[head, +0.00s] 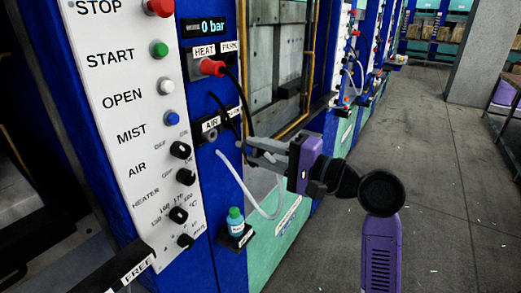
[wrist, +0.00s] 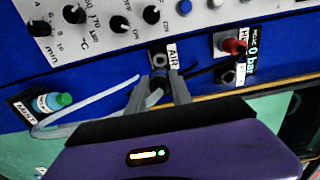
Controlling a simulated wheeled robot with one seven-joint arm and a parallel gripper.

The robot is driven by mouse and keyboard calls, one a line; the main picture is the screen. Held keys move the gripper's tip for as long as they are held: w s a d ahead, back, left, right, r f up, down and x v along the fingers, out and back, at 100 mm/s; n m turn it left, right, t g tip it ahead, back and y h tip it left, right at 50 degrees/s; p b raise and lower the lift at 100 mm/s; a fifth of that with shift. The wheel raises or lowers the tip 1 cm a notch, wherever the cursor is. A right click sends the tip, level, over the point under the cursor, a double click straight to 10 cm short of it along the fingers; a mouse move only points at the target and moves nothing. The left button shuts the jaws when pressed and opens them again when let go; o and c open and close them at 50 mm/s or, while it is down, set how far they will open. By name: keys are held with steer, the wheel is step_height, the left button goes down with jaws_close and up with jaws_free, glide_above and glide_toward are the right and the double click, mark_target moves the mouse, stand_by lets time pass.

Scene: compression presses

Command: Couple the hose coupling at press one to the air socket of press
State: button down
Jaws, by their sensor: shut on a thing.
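The air socket (head: 212,136) of the near press sits beside its AIR label on the blue panel. It also shows in the wrist view (wrist: 158,57), just beyond the fingertips. My gripper (head: 252,148) is in front of the panel, to the right of the socket in the head view, with a visible gap there. In the wrist view my gripper (wrist: 162,80) is shut on the hose coupling (wrist: 159,77), which is mostly hidden between the fingers. The pale air hose (head: 236,182) loops down from the panel and back up to the gripper.
A red plug (head: 212,67) with a black cable sits in the HEAT socket, and the cable hangs near the fingers. A bottle with a green cap (head: 236,222) stands on a small shelf below. The display (head: 205,26) reads 0 bar. The floor at right is open.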

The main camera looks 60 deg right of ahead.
mark_target(237, 143)
steer(key=shift+r+p, duration=0.1)
steer(key=shift+p, duration=0.3)
steer(key=shift+w+a+p, duration=0.15)
steer(key=shift+w+p, duration=0.45)
steer(key=shift+w, duration=2.35)
steer(key=shift+p, duration=0.8)
steer(key=shift+w+p, duration=0.5)
steer(key=shift+w, duration=1.15)
steer(key=c, duration=1.1)
jaws_free()
steer(key=shift+o, duration=0.2)
steer(key=shift+s, duration=0.1)
